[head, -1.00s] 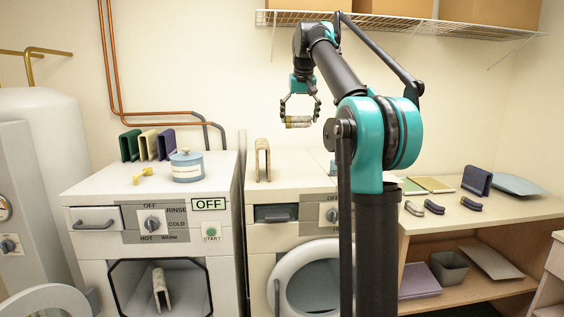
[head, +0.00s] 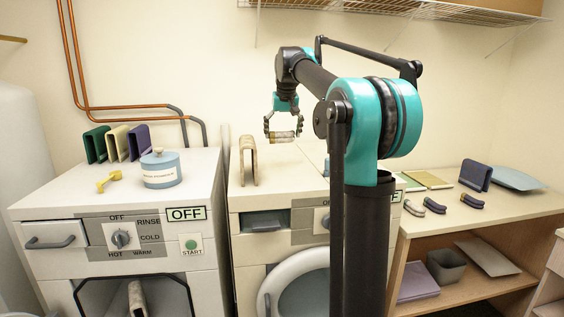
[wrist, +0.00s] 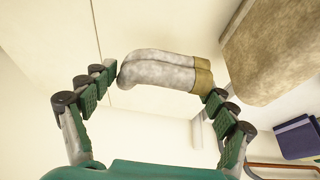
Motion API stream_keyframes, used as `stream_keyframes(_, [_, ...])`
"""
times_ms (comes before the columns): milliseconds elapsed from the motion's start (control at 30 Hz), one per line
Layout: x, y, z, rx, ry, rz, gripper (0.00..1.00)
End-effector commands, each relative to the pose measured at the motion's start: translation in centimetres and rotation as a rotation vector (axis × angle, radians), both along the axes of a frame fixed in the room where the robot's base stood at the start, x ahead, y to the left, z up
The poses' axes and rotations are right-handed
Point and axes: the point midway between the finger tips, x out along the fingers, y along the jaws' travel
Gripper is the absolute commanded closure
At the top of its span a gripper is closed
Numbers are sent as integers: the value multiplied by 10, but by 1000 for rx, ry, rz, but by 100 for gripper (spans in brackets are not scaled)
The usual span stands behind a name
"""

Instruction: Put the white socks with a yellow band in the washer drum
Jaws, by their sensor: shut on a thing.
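My gripper (head: 283,128) is shut on the white socks with a yellow band (head: 282,137) and holds them in the air above the top of the right machine. In the wrist view, the socks (wrist: 160,68) lie crosswise between the fingertips of my gripper (wrist: 162,86), with the yellow band at the right finger. The washer (head: 205,240) at the left has a dial marked HOT, WARM, COLD and RINSE, a green START button and an OFF sign. Its drum (head: 95,290) is open at the front, with a folded pale cloth (head: 137,298) inside. The picture's bottom edge cuts off the drum.
A folded beige cloth (head: 248,160) stands on the right machine (head: 238,195), whose round door (head: 268,292) is partly hidden by my arm. A blue canister (head: 161,170), a yellow object (head: 108,181) and folded cloths (head: 117,143) stand on the washer. Dark-banded socks (head: 412,208) lie on the right-hand table.

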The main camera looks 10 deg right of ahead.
Motion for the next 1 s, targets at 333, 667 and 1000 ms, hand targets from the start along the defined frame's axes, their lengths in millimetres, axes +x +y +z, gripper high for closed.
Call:
stream_keyframes(333, [0,0,-63,0,0,0,44])
stream_keyframes(667, [0,0,-94,0,0,0,44])
stream_keyframes(1000, [0,0,-106,0,0,0,44])
